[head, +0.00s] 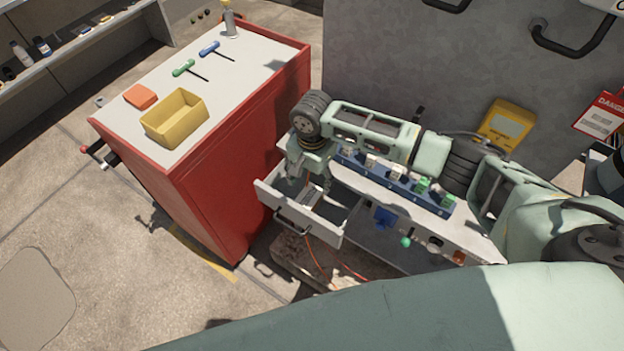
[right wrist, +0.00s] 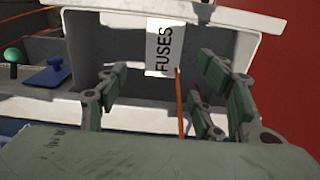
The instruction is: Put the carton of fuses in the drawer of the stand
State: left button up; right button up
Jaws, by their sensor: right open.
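The stand (head: 470,238) has a pale top, and its drawer (head: 313,225) is pulled open on its left. In the right wrist view the drawer's pale rim (right wrist: 120,18) frames a grey inside in shade. The carton of fuses (right wrist: 165,48) shows there as a white face marked FUSES, at the drawer opening; its lower part is unclear. My right gripper (head: 309,178) is over the drawer. In the right wrist view its fingers (right wrist: 155,95) are spread on both sides of the carton, apart from it. The head view does not clearly show the carton. My left gripper is not in view.
A red cabinet (head: 240,150) stands close left of the drawer, carrying a yellow bin (head: 173,118), an orange box (head: 140,96) and tools. A blue rail (head: 395,185) with several small blocks lies on the stand behind the drawer. A grey wall rises behind; floor at left is free.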

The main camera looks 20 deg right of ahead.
notch_tip(320, 180, up, 12)
dwell(0.4)
dwell(1.1)
